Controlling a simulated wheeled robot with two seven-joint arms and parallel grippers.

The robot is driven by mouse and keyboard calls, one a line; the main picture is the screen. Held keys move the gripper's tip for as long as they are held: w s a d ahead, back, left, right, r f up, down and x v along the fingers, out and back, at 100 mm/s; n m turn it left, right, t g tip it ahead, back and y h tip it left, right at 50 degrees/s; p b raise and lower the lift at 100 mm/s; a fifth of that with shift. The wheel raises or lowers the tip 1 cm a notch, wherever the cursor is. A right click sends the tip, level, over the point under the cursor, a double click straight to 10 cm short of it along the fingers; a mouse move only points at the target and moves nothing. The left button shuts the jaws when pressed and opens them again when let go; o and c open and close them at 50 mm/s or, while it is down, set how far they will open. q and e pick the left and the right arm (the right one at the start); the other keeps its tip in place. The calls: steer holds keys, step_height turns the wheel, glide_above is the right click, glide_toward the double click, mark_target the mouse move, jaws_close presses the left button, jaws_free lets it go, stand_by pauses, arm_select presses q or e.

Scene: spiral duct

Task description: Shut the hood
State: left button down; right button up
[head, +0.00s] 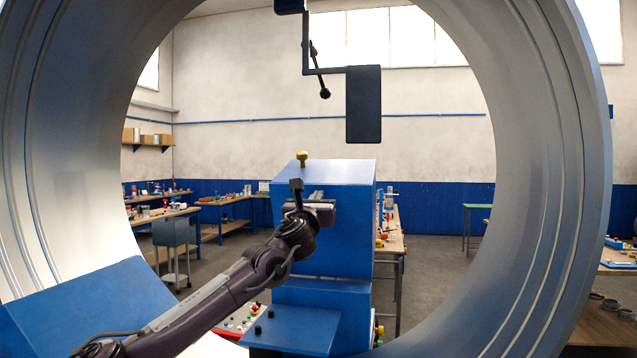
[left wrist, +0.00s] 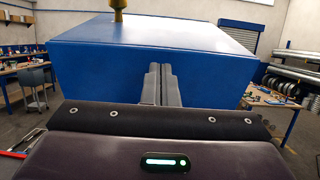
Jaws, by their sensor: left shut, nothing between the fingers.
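My left gripper (head: 318,196) is in front of the hood, below the knob. In the left wrist view, its two fingers (left wrist: 160,72) are together and empty, pointing at the hood's front face (left wrist: 100,70). Whether they touch it is unclear. My right gripper is not in view.
A large grey spiral duct ring (head: 555,180) frames the head view. A dark blue panel (head: 364,105) hangs on an arm above the machine. A blue shelf (head: 292,330) with black knobs juts out below my left arm. Workbenches (head: 165,214) and a grey cart (head: 175,235) stand behind left.

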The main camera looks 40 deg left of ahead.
mark_target(321, 188)
arm_select(q)
steer(key=shift+p+x, duration=0.35)
steer(key=shift+x, duration=0.45)
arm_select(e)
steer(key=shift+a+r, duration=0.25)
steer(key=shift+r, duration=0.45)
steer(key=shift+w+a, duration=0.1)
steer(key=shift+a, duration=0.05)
arm_select(q)
steer(key=p+x, duration=0.1)
steer(key=x, duration=0.1)
steer(key=p+x, duration=0.2)
steer(key=shift+w+a+r, duration=0.1)
steer(key=shift+w+r, duration=0.05)
steer(key=shift+r, duration=0.35)
steer(key=w+a+g+p, duration=0.1)
steer(key=w+a, duration=0.2)
steer(key=w, duration=0.3)
steer(key=shift+h, duration=0.4)
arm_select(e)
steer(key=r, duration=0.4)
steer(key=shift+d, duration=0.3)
